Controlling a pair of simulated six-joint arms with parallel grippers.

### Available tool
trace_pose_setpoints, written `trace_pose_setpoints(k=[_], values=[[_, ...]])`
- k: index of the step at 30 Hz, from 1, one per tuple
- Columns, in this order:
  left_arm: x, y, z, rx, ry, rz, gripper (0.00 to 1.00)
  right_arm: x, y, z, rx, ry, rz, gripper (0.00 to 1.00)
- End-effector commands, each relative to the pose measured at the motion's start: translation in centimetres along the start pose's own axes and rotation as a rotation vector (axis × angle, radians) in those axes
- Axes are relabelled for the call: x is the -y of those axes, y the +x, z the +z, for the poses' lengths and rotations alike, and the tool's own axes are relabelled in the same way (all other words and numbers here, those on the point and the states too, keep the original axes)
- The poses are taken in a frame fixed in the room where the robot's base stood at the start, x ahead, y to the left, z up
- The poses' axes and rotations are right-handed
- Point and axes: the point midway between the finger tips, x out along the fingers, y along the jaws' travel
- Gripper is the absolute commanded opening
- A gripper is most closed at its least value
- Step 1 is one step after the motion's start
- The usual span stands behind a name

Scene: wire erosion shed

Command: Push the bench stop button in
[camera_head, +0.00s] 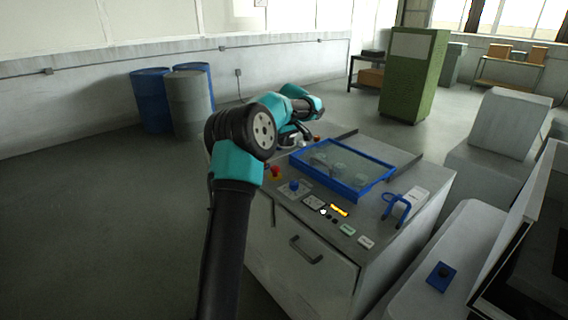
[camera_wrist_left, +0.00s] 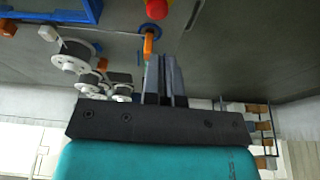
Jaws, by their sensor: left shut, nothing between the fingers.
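The bench stop button is a red mushroom head (camera_head: 276,171) on the near left part of the grey bench top in the head view. In the left wrist view a red round button (camera_wrist_left: 158,9) is cut by the top edge, beyond my fingertips. My left gripper (camera_wrist_left: 165,62) is shut and empty, with its fingers side by side. In the head view my left gripper (camera_head: 300,141) is small and partly hidden by its own arm, above the bench's left side. It appears apart from the button. My right gripper is not in view.
A blue-framed tray (camera_head: 345,191) lies on the bench. The wrist view shows white spools (camera_wrist_left: 75,56) and an orange piece (camera_wrist_left: 148,46) near the fingertips.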

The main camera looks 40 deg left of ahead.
Motion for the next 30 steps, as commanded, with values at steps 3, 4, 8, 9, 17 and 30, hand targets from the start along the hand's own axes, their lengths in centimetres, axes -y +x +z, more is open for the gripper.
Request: trace_pose_setpoints(k=[3, 4, 8, 9, 17, 30], values=[[0.1, -0.8, -1.2, -0.03, -0.046, -0.006, 0.0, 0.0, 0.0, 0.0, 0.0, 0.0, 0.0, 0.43], [0.1, -0.9, -1.4, -0.033, -0.052, -0.006, 0.0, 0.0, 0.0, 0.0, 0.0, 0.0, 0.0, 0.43], [0.1, -1.0, -1.5, -0.037, -0.058, -0.007, 0.0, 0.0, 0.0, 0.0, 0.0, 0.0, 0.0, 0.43], [0.1, -0.9, -1.5, -0.037, -0.057, -0.007, 0.0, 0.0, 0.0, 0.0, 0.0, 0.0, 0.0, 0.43], [0.1, -0.6, -1.4, -0.035, -0.055, -0.007, 0.0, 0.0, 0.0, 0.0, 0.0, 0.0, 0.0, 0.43], [0.1, 5.0, -1.6, -0.035, -0.053, -0.009, 0.0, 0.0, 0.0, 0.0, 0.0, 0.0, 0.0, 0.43]])
